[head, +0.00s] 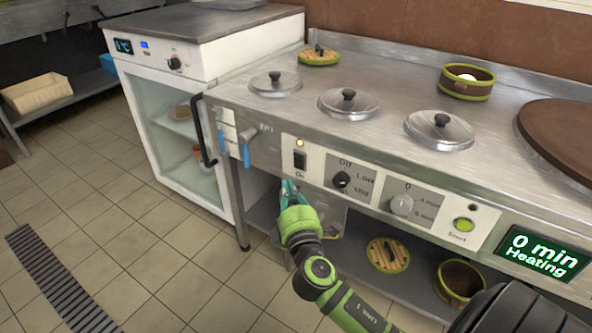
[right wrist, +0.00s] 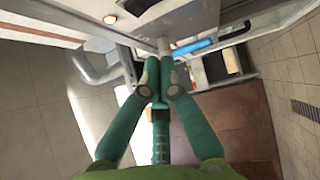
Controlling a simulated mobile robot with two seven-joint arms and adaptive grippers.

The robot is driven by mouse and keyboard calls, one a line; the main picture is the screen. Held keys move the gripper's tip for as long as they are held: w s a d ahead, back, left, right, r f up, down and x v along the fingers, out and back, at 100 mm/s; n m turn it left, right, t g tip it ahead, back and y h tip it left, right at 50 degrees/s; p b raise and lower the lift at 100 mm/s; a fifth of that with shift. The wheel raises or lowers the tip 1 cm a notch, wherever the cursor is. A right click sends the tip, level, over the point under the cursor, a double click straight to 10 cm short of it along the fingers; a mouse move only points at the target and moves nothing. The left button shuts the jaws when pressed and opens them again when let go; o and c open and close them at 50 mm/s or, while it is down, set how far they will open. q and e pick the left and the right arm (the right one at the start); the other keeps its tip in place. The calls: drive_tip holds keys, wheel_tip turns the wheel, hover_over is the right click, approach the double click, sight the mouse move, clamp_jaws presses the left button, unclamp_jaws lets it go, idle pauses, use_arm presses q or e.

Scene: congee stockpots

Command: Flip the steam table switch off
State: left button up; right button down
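The steam table (head: 385,140) is a long steel counter with round lids and a front control panel. Its dark rocker switch (head: 300,161) sits on a white plate at the panel's left, marked "On" below. Which way the rocker is tipped is too small to tell. My right gripper (head: 289,187) is just below the switch, apart from it. In the right wrist view its green fingers (right wrist: 160,64) meet at the tips with nothing clearly held. The light (right wrist: 110,19) and the switch (right wrist: 136,8) show near the top edge there. My left gripper is out of view.
Right of the switch are a black knob (head: 341,180), a grey knob (head: 402,204), a green start button (head: 463,224) and a display (head: 543,254) reading "0 min Heating". A lower shelf (head: 340,262) holds baskets.

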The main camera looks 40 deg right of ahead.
sight(299, 162)
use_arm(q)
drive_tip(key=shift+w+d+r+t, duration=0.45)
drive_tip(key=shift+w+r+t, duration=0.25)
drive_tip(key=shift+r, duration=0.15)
use_arm(e)
drive_tip(key=w+d, duration=0.2)
drive_tip(key=d, duration=0.1)
drive_tip(key=w+d, duration=0.1)
drive_tip(key=w, duration=0.1)
drive_tip(key=shift+d+r, duration=0.35)
